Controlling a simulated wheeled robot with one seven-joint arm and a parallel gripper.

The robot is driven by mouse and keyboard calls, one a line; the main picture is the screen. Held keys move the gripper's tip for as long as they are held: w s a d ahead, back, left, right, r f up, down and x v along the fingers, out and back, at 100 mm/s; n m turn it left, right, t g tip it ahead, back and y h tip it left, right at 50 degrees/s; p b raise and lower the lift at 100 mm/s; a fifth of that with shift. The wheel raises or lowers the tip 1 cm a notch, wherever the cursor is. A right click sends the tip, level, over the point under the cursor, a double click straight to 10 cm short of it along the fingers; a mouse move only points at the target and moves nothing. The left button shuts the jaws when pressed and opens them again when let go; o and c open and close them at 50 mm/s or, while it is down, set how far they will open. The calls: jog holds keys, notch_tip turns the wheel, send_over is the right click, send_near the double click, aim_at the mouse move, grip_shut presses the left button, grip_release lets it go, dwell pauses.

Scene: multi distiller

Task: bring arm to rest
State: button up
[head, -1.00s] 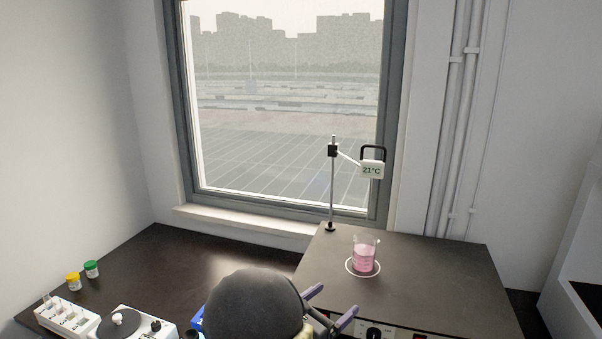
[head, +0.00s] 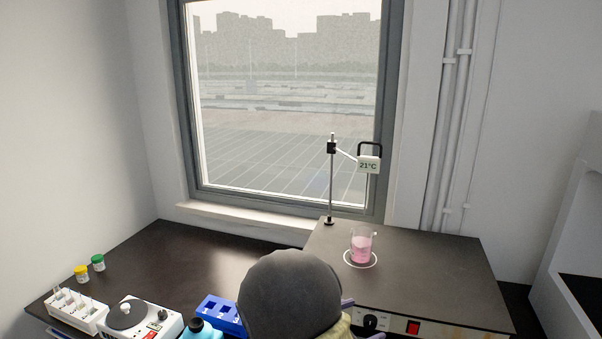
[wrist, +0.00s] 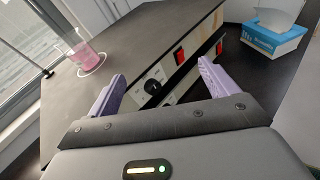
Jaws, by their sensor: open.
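My gripper (wrist: 156,98) shows in the wrist view with its two purple fingers spread wide and nothing between them. It points at the front panel of the dark hot plate (wrist: 120,45), near a black knob and red switches. In the head view my dark rounded arm link hides most of the gripper; only bits of purple finger show at its right edge, in front of the hot plate (head: 440,265). A beaker of pink liquid (head: 361,246) stands upright in the white ring on the plate, apart from my gripper. It also shows in the wrist view (wrist: 87,58).
A stand holds a thermometer display (head: 369,165) reading 21°C. At left are yellow (head: 81,273) and green-capped (head: 98,262) jars, a white rack (head: 75,310), a stirrer-like device (head: 140,320), a blue rack (head: 219,312) and a blue bottle (head: 201,330). A tissue box (wrist: 272,38) stands beyond the plate.

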jog(key=s+d+f+m+g+y+p, duration=0.1)
jog(key=s+d+f+m+g+y, duration=0.1)
jog(key=s+d+m+g+y, duration=0.25)
jog(key=s+d+f+m+g+y, duration=0.1)
jog(key=s+d+f+m+g, duration=0.1)
jog(key=s+m+g, duration=0.35)
jog(key=s+a+r+m+t+y, duration=0.1)
jog(key=s+a+m+t+y, duration=0.1)
jog(key=m, duration=0.4)
jog(key=s+a+r+m+t+y+p, duration=0.1)
jog(key=s+a+r+m+t+y, duration=0.1)
jog(key=s+m+y, duration=0.2)
jog(key=m+y, duration=0.1)
jog(key=m, duration=0.2)
jog(key=shift+s+r, duration=0.2)
